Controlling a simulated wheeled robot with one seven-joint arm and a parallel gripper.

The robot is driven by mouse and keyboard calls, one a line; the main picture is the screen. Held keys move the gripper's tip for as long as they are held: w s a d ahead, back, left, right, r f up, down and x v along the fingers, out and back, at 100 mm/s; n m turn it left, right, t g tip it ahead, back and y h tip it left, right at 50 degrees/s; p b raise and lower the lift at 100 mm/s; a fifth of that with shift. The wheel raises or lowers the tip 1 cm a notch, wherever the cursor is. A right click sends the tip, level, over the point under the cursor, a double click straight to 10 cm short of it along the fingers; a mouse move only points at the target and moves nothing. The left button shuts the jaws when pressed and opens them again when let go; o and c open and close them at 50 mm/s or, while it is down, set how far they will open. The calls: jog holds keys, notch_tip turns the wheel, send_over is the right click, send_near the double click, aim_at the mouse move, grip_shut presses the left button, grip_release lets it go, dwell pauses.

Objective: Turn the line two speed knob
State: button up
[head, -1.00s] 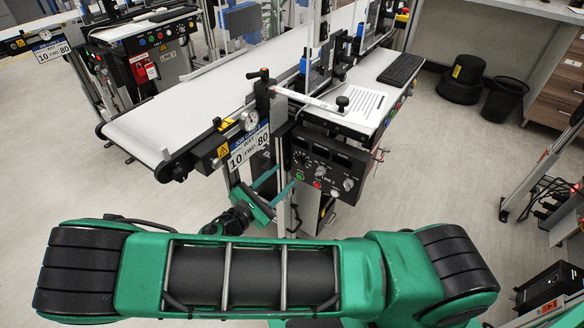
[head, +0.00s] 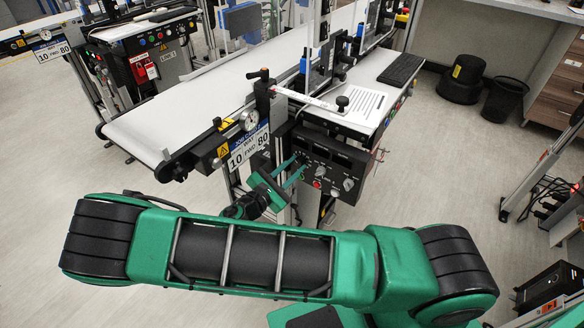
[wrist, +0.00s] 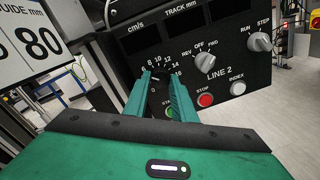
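The line two control panel (head: 335,170) is black and faces my gripper; in the wrist view (wrist: 222,83) it reads LINE 2. The speed knob's number scale (wrist: 161,62) arcs just above my fingertips. The knob itself is mostly hidden between the fingers, and I cannot tell if they touch it. My gripper (wrist: 162,78) has its two green fingers apart, with a gap between them. In the head view my gripper (head: 291,168) reaches the left part of the panel.
A green button (wrist: 169,112) shows between the fingers. The white conveyor belt (head: 190,110) lies behind left.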

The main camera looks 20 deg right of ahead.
jog(key=shift+o, duration=0.2)
jog(key=shift+m, duration=0.5)
jog(key=o, duration=1)
jog(key=shift+o, duration=0.2)
jog(key=shift+s+a, duration=0.1)
jog(key=shift+a, duration=0.05)
jog(key=v, duration=1)
jog(key=shift+a, duration=0.25)
jog(key=shift+s+f, duration=0.1)
